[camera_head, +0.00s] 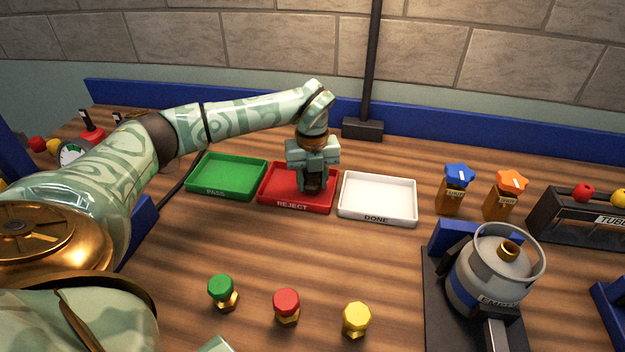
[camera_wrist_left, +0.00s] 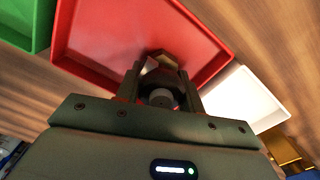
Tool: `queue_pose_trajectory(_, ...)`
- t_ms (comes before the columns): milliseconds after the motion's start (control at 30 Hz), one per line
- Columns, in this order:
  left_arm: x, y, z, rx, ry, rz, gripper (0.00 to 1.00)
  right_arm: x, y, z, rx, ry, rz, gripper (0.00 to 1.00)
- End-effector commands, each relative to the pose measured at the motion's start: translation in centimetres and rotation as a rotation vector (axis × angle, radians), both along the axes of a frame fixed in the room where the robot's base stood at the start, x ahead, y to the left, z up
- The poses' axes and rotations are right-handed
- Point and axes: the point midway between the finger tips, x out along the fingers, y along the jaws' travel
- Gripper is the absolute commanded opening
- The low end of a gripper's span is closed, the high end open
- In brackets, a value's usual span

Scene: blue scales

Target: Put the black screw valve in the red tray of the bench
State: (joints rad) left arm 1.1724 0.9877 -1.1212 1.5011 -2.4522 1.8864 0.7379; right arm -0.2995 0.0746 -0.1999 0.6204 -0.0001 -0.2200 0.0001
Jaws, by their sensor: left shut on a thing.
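The red tray (camera_head: 268,198), marked REJECT, lies on the bench between a green tray and a white tray. My left gripper (camera_head: 313,186) is over the right part of the red tray, pointing down, and is shut on the black screw valve. In the left wrist view the gripper (camera_wrist_left: 162,98) has the dark valve (camera_wrist_left: 160,97) between its fingers, with a brass part showing beyond it. The red tray (camera_wrist_left: 110,35) is behind it in that view. Whether the valve touches the tray floor I cannot tell.
The green PASS tray (camera_head: 228,173) and white DONE tray (camera_head: 378,193) flank the red tray. Green (camera_head: 221,290), red (camera_head: 286,305) and yellow (camera_head: 356,318) valves stand in front.

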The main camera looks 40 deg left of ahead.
Motion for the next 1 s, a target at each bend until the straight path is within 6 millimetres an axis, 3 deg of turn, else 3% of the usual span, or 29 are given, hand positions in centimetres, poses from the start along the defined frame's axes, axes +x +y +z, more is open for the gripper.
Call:
queue_pose_trajectory(67, 0.0, 0.0, -0.2, 0.000, 0.000, 0.000, 0.11, 0.0, 0.0, 0.0, -0.001, 0.000, 0.001, 0.00)
queue_pose_trajectory(100, 0.0, 0.0, -0.3, 0.000, 0.001, 0.000, 0.41, 0.0, -0.1, 0.0, -0.001, 0.000, 0.001, 0.00)
queue_pose_trajectory(167, 0.0, 0.0, -0.3, 0.000, 0.000, 0.000, 0.57, 0.0, -0.1, 0.0, -0.002, -0.001, 0.001, 0.00)
queue_pose_trajectory(200, 0.0, 0.0, -0.3, 0.001, 0.001, 0.000, 0.60, 0.0, -0.2, 0.0, -0.002, -0.001, 0.002, 0.00)
queue_pose_trajectory(467, 0.0, 0.0, -0.1, 0.000, 0.000, 0.000, 0.60, 0.0, -0.5, 0.0, -0.006, 0.000, 0.004, 0.00)
queue_pose_trajectory(567, 0.0, 0.0, 0.8, 0.000, -0.001, 0.001, 0.60, 0.1, -0.5, 0.3, -0.007, -0.002, 0.004, 0.00)
queue_pose_trajectory(1000, 0.0, 0.0, 10.4, 0.000, -0.004, 0.001, 0.60, 1.1, -0.5, 3.4, -0.007, -0.027, 0.003, 0.00)
